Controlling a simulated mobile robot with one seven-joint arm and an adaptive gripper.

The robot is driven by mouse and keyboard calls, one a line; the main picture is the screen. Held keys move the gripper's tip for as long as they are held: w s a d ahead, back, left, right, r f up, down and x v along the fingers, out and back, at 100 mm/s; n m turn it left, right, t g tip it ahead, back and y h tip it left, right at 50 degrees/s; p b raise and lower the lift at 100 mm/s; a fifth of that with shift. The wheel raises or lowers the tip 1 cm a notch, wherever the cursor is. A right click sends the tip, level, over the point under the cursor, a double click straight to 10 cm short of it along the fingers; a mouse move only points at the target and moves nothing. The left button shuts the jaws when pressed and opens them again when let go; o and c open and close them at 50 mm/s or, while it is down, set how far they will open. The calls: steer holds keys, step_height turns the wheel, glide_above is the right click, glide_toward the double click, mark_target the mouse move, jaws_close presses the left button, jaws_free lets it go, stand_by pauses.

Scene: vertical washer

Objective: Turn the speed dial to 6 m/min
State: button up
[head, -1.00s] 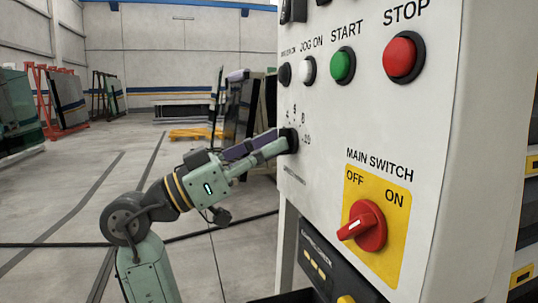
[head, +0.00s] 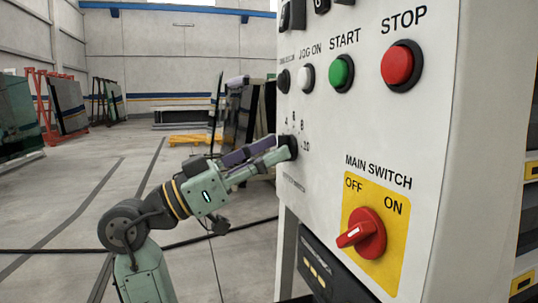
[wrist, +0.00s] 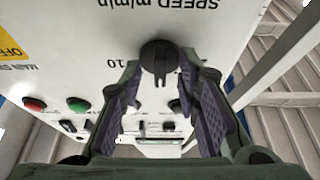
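The speed dial (head: 289,146) is a black round knob on the white control panel (head: 425,150), with a numbered scale above and right of it in the head view. In the wrist view the dial (wrist: 157,58) shows from the front, upside down, with "SPEED m/min" and a "10" near it. Its exact setting cannot be read. My gripper (head: 272,153) reaches the dial from the left. In the wrist view its fingers (wrist: 158,78) are spread, one on each side of the dial. Small gaps seem to show, but contact is not clear.
Above the dial are the green START button (head: 341,73), the red STOP button (head: 400,64) and the white JOG ON button (head: 307,77). The red main switch (head: 363,232) on its yellow plate is below right. Open floor (head: 60,215) lies left of the panel.

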steer(key=v, duration=1.1)
steer(key=shift+a+f, duration=0.2)
steer(key=shift+a, duration=0.15)
